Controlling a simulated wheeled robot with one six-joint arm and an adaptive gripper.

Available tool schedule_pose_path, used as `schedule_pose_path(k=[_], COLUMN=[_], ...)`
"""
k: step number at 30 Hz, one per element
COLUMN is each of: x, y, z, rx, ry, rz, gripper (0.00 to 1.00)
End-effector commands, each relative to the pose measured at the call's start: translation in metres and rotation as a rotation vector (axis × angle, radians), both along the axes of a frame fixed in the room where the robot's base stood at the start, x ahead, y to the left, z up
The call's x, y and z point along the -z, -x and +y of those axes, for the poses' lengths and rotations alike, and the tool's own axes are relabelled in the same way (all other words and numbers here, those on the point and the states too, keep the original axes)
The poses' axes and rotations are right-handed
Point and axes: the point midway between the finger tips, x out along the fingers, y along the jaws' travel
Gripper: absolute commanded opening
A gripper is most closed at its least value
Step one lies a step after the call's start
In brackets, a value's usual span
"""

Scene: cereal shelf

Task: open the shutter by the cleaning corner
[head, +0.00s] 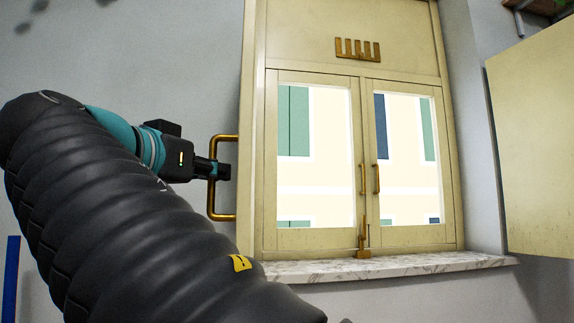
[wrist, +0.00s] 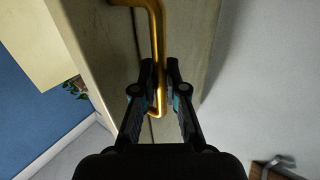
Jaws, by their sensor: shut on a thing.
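A brass handle (head: 222,217) shaped like a squared loop stands out from a narrow cream panel (head: 250,90) at the left side of the window, in the head view. The panel looks like a shutter seen almost edge-on. My gripper (head: 222,171) is shut on the upright bar of this handle. In the wrist view the gold handle (wrist: 157,28) runs down between the two fingers of my gripper (wrist: 160,78), with the cream panel (wrist: 110,45) behind it. Whether a cleaning corner is near cannot be told.
A cream window (head: 361,160) with two glass panes is closed, with small brass handles in the middle. A marble sill (head: 390,268) juts out below. Another cream panel (head: 535,140) stands at the right, swung out from the window. A blue upright strip (head: 12,280) shows at lower left.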

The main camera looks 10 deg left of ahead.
Motion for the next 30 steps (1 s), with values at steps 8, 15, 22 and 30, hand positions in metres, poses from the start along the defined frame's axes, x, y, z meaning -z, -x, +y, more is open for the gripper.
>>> schedule_pose_path(k=[8,15,22,30], x=[-0.0011,-0.0011,-0.0009,-0.0004], y=[-0.0029,-0.0024,-0.0015,0.0003], z=[0.0042,0.0051,0.006,0.0069], rx=[0.023,0.021,0.018,0.017], ry=[0.002,0.003,0.002,0.001], rz=[-0.002,-0.003,-0.002,-0.001], gripper=[0.0,0.0,0.37,0.37])
